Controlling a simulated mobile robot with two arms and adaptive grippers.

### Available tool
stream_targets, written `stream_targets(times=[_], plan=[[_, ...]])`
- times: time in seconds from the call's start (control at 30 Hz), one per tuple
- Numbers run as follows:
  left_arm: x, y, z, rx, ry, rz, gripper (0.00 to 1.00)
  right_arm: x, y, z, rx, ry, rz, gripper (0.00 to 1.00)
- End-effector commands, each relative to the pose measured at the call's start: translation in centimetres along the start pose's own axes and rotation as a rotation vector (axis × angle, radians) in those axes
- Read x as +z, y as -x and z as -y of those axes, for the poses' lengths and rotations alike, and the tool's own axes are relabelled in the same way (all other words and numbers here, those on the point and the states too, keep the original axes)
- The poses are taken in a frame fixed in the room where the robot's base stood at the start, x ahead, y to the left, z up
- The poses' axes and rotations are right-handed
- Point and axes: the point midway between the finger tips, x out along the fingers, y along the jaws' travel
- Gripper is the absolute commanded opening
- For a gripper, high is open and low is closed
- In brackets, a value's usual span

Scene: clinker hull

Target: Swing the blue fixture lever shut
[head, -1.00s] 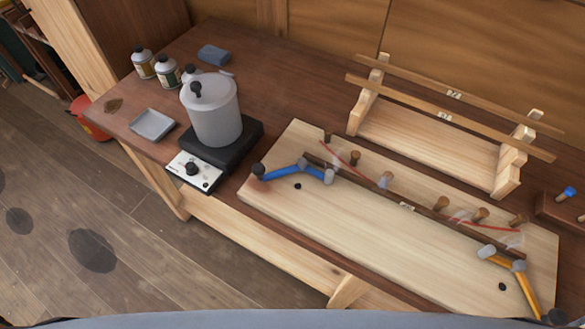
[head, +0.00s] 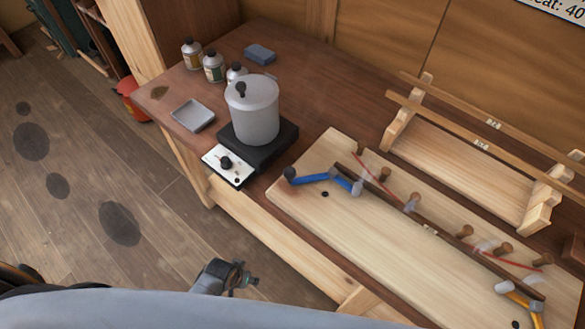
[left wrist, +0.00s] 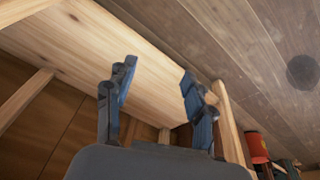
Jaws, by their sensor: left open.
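The blue fixture lever (head: 315,178) sits at the left end of the pale wooden board on the bench, with a dark ball knob at its left end and a grey clamp head at its right end by the dark strip (head: 400,203). My left gripper (head: 247,281) shows at the bottom of the head view, low in front of the bench and well apart from the lever. In the left wrist view its two fingers (left wrist: 158,92) are spread and empty, facing the bench's wooden underside. My right gripper is not in view.
A steam pot (head: 253,108) stands on a black hot plate left of the board. A yellow lever (head: 519,297) is at the board's right end. A wooden rack (head: 460,180) stands behind. The bench's front edge lies between gripper and lever.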

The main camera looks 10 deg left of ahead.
Motion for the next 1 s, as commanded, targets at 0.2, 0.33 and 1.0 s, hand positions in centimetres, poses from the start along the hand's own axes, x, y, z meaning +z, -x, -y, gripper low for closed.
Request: stream_targets(times=[0.2, 0.33, 1.0], plan=[[-10.8, 12.5, -4.3, 0.095, -0.019, -0.069, 0.54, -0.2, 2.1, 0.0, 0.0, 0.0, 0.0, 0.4], [-13.4, 18.2, -6.1, 0.135, -0.045, -0.085, 0.54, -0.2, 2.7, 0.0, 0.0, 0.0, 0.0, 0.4], [-21.2, 32.3, -12.9, 0.291, -0.224, -0.035, 0.54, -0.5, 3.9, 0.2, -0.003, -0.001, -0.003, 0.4]])
